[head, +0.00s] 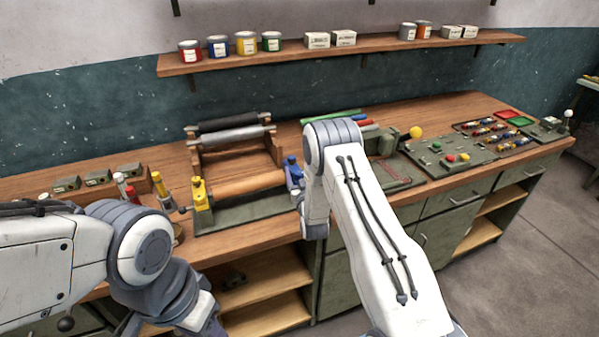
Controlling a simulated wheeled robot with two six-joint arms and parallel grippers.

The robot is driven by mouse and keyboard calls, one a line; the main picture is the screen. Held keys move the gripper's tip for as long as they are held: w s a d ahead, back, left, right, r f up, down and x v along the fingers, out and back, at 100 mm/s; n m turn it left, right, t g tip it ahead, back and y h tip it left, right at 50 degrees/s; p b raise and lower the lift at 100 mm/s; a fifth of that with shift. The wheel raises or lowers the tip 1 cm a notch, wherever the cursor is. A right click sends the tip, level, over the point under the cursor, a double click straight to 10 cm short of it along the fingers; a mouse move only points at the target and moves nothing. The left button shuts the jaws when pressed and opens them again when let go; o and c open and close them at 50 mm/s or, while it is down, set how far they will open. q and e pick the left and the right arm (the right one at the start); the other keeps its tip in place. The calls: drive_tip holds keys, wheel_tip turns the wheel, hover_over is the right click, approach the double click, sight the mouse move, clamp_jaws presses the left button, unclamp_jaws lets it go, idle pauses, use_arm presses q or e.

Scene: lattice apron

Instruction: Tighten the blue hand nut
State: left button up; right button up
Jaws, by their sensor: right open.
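The blue hand nut (292,166) sits at the right end of the roller press (238,206) on the bench. A yellow hand nut (199,190) stands at the press's left end. My right arm reaches in from the bottom right and bends down just right of the blue nut. My right gripper (304,197) is open, close beside the blue nut's right side; its fingers are mostly hidden by my wrist, and I cannot tell whether they touch the nut. My left arm is at the lower left, with its gripper out of view below the picture.
Several hand tools (160,186) and small boxes (97,178) stand left of the press. A green control panel (450,156) and trays of small parts (494,133) lie to the right. A shelf (350,50) with tins runs above. The wooden bench top (120,222) is partly clear in front.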

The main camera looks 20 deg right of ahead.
clamp_jaws()
drive_tip(key=shift+f+m+h+b, duration=0.15)
drive_tip(key=shift+m+h+b, duration=0.35)
drive_tip(key=shift+h+b, duration=0.3)
drive_tip(key=m+g+h+b, duration=0.2)
drive_tip(key=m+h+b, duration=0.1)
drive_tip(key=h, duration=0.1)
drive_tip(key=m+g+h+b, duration=0.2)
drive_tip(key=h+b, duration=0.1)
drive_tip(key=shift+a+m+g+h+b, duration=0.15)
drive_tip(key=shift+m+g+h+b, duration=0.15)
drive_tip(key=shift+m+h, duration=0.1)
drive_tip(key=shift+m+g+h+b, duration=0.9)
drive_tip(key=shift+m+g+h, duration=0.1)
drive_tip(key=shift+g+h, duration=0.15)
drive_tip(key=shift+m+g+h+b, duration=0.65)
drive_tip(key=shift+m+g, duration=0.25)
drive_tip(key=shift+g, duration=0.35)
drive_tip(key=shift+r, duration=0.2)
unclamp_jaws()
